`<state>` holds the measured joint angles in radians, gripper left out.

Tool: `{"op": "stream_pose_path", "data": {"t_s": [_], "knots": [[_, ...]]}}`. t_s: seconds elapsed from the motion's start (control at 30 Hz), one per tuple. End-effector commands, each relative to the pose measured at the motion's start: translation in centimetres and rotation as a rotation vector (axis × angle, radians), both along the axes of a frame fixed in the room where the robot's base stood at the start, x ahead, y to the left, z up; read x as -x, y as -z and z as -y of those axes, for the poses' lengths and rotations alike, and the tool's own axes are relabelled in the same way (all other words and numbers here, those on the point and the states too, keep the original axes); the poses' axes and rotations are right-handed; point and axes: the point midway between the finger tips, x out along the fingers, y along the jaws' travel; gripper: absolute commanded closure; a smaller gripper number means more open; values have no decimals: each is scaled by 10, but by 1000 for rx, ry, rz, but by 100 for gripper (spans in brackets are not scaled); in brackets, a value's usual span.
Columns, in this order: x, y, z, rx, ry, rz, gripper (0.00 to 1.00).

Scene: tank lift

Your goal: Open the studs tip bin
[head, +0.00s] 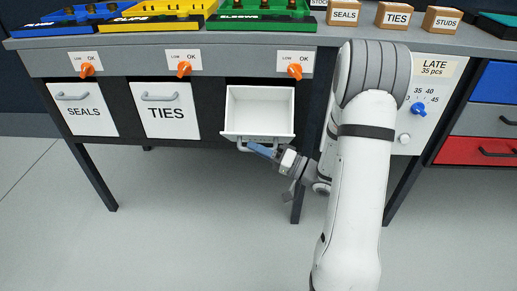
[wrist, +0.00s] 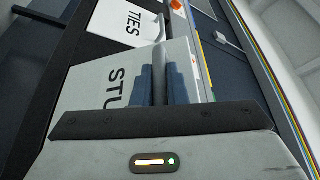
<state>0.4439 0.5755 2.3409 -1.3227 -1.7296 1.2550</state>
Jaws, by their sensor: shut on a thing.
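The studs tip bin (head: 260,108) is the white bin at the right of the row under the bench. It is tipped out, with its open top and white, empty-looking inside showing in the head view. Its front face (wrist: 95,85) shows in the wrist view with part of the label, "STU". My gripper (head: 260,149) is at the bin's front, below the rim. Its blue fingers are shut on the grey bar handle (wrist: 160,72). The handle is partly hidden by the fingers in the head view.
The seals bin (head: 83,110) and ties bin (head: 167,112) are shut to the left. Orange knobs (head: 294,71) sit above the bins. A LATE dial panel (head: 430,95) and coloured drawers (head: 490,118) stand to the right. The floor (head: 170,220) in front is clear.

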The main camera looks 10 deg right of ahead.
Motion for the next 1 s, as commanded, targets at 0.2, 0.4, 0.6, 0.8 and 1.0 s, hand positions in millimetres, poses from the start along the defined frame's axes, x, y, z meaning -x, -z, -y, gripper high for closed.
{"op": "stream_pose_path", "data": {"t_s": [0.2, 0.4, 0.6, 0.8, 1.0], "knots": [[-4, -11, 2, -10, 1, -35, 100], [-10, -18, 4, -27, 2, -84, 100], [-11, -15, 5, -29, 2, -93, 100], [-11, -15, 5, -30, 3, -93, 83], [-11, -15, 5, -30, 3, -93, 67]]}}
